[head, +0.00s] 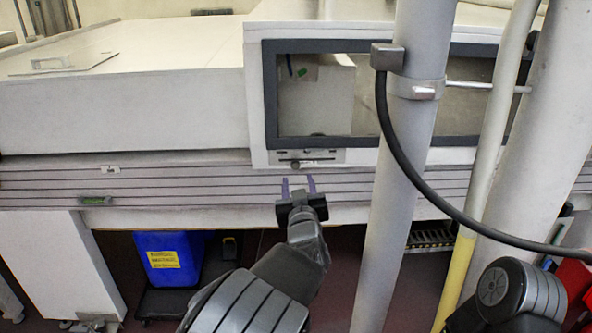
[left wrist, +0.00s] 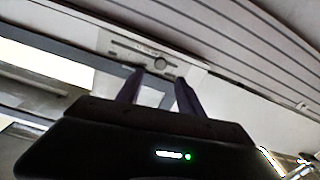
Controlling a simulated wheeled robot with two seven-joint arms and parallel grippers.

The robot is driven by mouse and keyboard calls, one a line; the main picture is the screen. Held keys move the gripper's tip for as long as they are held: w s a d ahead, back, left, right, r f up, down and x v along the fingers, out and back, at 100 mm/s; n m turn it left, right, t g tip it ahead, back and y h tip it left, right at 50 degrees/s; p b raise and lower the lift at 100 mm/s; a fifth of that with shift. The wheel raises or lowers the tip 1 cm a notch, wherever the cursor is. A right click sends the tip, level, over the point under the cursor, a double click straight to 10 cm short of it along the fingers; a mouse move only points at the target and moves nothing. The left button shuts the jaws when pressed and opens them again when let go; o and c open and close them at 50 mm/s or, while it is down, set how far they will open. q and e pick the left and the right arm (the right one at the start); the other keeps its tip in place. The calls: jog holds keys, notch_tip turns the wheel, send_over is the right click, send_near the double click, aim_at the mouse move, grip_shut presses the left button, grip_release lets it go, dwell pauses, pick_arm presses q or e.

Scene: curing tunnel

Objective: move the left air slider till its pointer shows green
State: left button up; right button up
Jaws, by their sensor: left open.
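A small grey panel (head: 325,157) with a dark slot and a small knob sits under the dark-framed window; it looks like the air slider. The panel also shows in the left wrist view (left wrist: 128,46), with a round knob (left wrist: 160,62) near its right end. The pointer and its colour are too small to tell. My left gripper (head: 299,183) is just below the panel in the head view, its two purple fingers apart and empty. In the left wrist view the fingertips (left wrist: 158,80) point at the panel near the knob, apparently without touching it. My right gripper is out of view.
A thick grey post (head: 402,180) with a black cable stands right of the panel. A yellow-and-cream pipe (head: 485,180) is beyond it. The ribbed rail (head: 210,185) runs below the window. A blue bin (head: 168,258) stands underneath, at left.

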aim_at(296, 166)
pick_arm(q)
jog(key=shift+w+a, duration=0.25)
jog(key=shift+w, duration=1.7)
jog(key=shift+w+a, duration=0.2)
jog(key=shift+w, duration=1.7)
jog(key=shift+c, duration=0.3)
jog(key=shift+f, duration=0.1)
grip_shut()
